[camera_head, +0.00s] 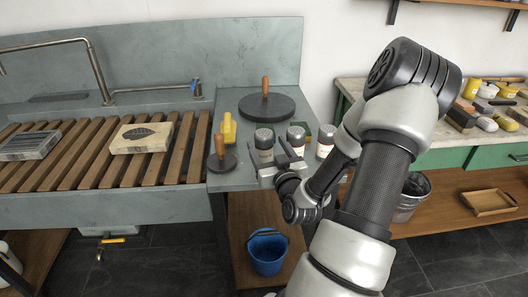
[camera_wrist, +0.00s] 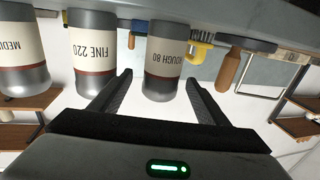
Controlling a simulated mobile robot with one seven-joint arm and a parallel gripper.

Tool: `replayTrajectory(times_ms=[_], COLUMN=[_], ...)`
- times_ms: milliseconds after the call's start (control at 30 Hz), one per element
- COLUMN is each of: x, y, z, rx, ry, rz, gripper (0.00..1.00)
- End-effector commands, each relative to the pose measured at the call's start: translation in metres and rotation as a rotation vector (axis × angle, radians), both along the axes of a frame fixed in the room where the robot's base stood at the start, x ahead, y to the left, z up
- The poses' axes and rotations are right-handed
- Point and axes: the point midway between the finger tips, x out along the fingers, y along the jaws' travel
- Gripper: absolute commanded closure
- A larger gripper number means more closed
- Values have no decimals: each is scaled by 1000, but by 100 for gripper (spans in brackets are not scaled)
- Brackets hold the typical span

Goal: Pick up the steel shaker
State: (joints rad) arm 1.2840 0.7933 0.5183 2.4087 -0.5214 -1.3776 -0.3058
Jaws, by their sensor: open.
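Three steel shakers with paper labels stand in a row on the grey stone counter. The left one in the head view (camera_head: 264,141) reads ROUGH 80 in the wrist view (camera_wrist: 168,88). The middle one (camera_head: 296,136) reads FINE 220 in the wrist view (camera_wrist: 94,75). The right one (camera_head: 325,142) has a partly cut-off label in the wrist view (camera_wrist: 22,75). My gripper (camera_head: 267,157) is open and empty at the near side of the ROUGH 80 shaker. In the wrist view its fingers (camera_wrist: 158,80) appear on either side of that shaker; I cannot tell whether they reach around it.
A yellow brush (camera_head: 229,128) and a small disc with a wooden handle (camera_head: 221,158) stand left of the shakers. A larger dark disc (camera_head: 267,107) lies behind. A slatted rack (camera_head: 90,160) covers the sink. A blue bucket (camera_head: 267,253) sits below.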

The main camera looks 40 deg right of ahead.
Motion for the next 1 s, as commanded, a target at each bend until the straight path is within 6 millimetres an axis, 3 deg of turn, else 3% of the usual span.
replayTrajectory(times_ms=[267,600,867,1000], x=[22,64,66,66], y=[-8,-21,-22,-22], z=[0,1,1,1], rx=[0,0,-1,-1], ry=[0,1,1,1], rz=[0,0,1,1], gripper=[31,31,31,55])
